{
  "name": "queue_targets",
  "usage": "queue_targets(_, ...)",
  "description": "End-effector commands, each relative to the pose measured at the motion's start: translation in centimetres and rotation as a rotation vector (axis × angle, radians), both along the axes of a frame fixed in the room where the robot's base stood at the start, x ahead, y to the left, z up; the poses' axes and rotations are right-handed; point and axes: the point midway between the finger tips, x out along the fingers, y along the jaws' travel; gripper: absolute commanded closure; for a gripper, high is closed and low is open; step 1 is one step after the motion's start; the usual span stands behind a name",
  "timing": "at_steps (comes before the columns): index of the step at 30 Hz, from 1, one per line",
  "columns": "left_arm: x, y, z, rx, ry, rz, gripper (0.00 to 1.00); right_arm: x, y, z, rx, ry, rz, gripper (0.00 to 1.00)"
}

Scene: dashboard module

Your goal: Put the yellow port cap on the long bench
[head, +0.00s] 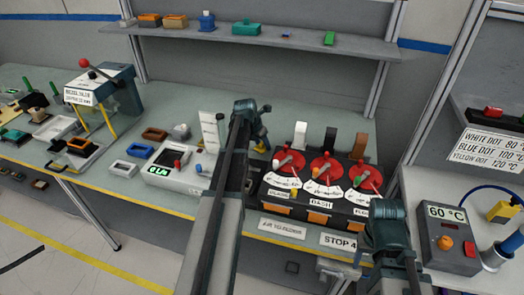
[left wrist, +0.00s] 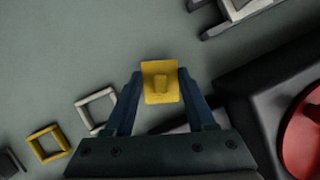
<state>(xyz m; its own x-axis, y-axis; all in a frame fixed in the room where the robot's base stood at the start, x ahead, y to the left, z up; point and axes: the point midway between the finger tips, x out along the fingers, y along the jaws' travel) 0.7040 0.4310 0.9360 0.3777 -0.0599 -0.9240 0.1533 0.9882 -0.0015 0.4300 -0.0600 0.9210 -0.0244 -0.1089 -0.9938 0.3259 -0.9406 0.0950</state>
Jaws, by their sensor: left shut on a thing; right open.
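The yellow port cap (left wrist: 161,82) is a small square plate with a raised stub, held between the two fingers of my left gripper (left wrist: 161,100) in the left wrist view. In the head view my left gripper (head: 262,140) is over the long bench (head: 345,118), left of the red-dial module, with a bit of yellow at its tip. The grey-green bench top (left wrist: 80,45) lies beneath the cap; I cannot tell whether they touch. My right gripper (head: 388,212) is at the bench's front right, by the STOP 4 label; its fingers are hard to make out.
A black module with red dials (head: 322,172) stands right of my left gripper. A white device with a green display (head: 178,172) is to the left. White (left wrist: 96,108) and yellow (left wrist: 47,143) square frames lie nearby. A shelf (head: 270,38) runs behind.

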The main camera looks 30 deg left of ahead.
Motion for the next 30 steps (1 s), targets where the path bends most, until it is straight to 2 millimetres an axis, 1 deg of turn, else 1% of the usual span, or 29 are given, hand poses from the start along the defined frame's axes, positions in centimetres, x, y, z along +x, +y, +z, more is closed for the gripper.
queue_targets(1, 0.00, 0.00, -1.35, 0.000, 0.000, 0.000, 1.00, 0.00, 0.00, -1.36, 0.000, 0.000, 0.000, 0.44)
queue_targets(3, 0.00, 0.00, -1.96, 0.000, 0.000, 0.000, 1.00, 0.00, 0.01, -1.96, 0.000, 0.000, 0.000, 0.44)
queue_targets(12, 0.00, 0.00, -1.81, 0.000, 0.000, 0.000, 1.00, 0.00, 0.00, -1.80, 0.000, 0.000, 0.000, 0.44)
queue_targets(16, 0.00, 0.01, -2.24, 0.000, 0.000, 0.000, 1.00, 0.00, 0.00, -2.23, 0.000, 0.000, 0.000, 0.44)
queue_targets(17, -0.01, 0.00, -2.21, 0.000, 0.000, 0.000, 0.43, 0.00, 0.00, -2.21, 0.000, 0.000, 0.000, 0.44)
queue_targets(18, 0.00, 0.00, -2.10, 0.000, 0.000, 0.000, 0.35, 0.00, 0.00, -2.09, 0.000, 0.000, 0.000, 0.44)
queue_targets(20, 0.00, 0.00, -2.09, 0.000, 0.000, 0.000, 0.24, 0.00, 0.00, -2.09, 0.000, 0.000, 0.000, 0.44)
queue_targets(21, 0.00, 0.00, -2.09, 0.000, 0.000, 0.000, 0.17, 0.00, 0.00, -2.09, 0.000, 0.000, 0.000, 0.44)
queue_targets(22, 0.00, 0.00, -2.09, 0.000, 0.000, 0.000, 0.14, 0.00, 0.00, -2.09, 0.000, 0.000, 0.000, 0.44)
queue_targets(30, 0.00, 0.00, -2.07, 0.000, 0.000, 0.000, 0.14, 0.00, 0.00, -2.06, 0.000, 0.000, 0.000, 0.44)
